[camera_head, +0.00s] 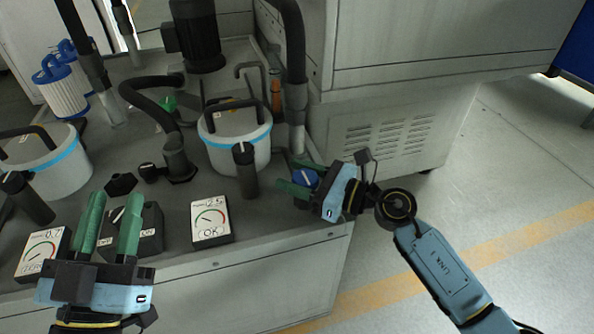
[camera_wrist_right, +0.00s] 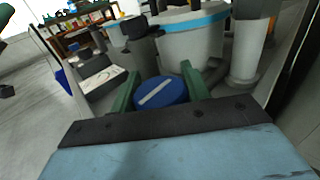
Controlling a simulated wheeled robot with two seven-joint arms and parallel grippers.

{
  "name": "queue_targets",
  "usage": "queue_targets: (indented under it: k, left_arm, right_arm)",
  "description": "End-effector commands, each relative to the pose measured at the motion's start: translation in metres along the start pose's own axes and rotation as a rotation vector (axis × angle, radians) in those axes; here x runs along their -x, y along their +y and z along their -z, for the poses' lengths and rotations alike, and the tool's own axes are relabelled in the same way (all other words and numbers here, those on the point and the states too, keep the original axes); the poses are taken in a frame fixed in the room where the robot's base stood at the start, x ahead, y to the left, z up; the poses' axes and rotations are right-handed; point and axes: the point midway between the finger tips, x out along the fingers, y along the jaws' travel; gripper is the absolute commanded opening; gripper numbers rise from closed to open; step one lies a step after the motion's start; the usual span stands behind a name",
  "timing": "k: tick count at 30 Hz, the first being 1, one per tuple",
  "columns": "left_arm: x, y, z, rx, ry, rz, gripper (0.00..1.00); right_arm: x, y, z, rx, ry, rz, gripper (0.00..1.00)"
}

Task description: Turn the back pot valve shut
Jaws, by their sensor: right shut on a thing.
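A round blue valve knob (camera_head: 305,178) with a white line sits at the right end of the bench top, beside the right white pot (camera_head: 232,150). In the right wrist view the knob (camera_wrist_right: 163,95) lies between both green fingers, its white line slanting up to the right. My right gripper (camera_head: 301,180) is shut on this knob. My left gripper (camera_head: 111,222) is open and empty, its green fingers apart in front of a black box (camera_head: 149,240) with a dial. A second white pot (camera_head: 62,178) stands at the left. Pipework below the knob is hidden.
A gauge card reading OK (camera_head: 211,236) stands near the front edge, and another gauge (camera_head: 42,255) stands at the left. A black hose (camera_head: 148,88), upright pipes and a motor (camera_head: 195,40) crowd the back. A grey cabinet (camera_head: 400,130) stands behind the knob; open floor lies right.

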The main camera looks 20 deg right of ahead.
Motion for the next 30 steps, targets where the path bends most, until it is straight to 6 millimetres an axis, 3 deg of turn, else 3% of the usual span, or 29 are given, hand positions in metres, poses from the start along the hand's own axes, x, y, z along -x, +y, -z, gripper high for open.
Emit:
queue_targets:
  k: [7,17,18,23,30]
  left_arm:
    - [0.002,-0.003,-0.02,-0.005,-0.168,0.008,0.36]
    - [0.003,-0.004,-0.023,-0.006,-0.186,0.009,0.36]
    - [0.003,-0.004,-0.023,-0.005,-0.186,0.009,0.36]
    - [0.003,-0.004,-0.023,-0.006,-0.185,0.009,0.36]
    - [0.003,-0.004,-0.023,-0.006,-0.185,0.009,0.36]
  right_arm:
    - [0.0,-0.001,-0.001,0.0,-0.001,0.052,0.24]
    - [0.0,-0.001,0.0,0.001,-0.001,0.057,0.24]
    - [0.0,-0.001,0.0,0.001,-0.001,0.057,0.48]
    - [0.0,-0.001,0.0,0.001,-0.001,0.056,0.69]
    - [0.001,-0.001,0.0,0.001,0.0,0.055,0.69]
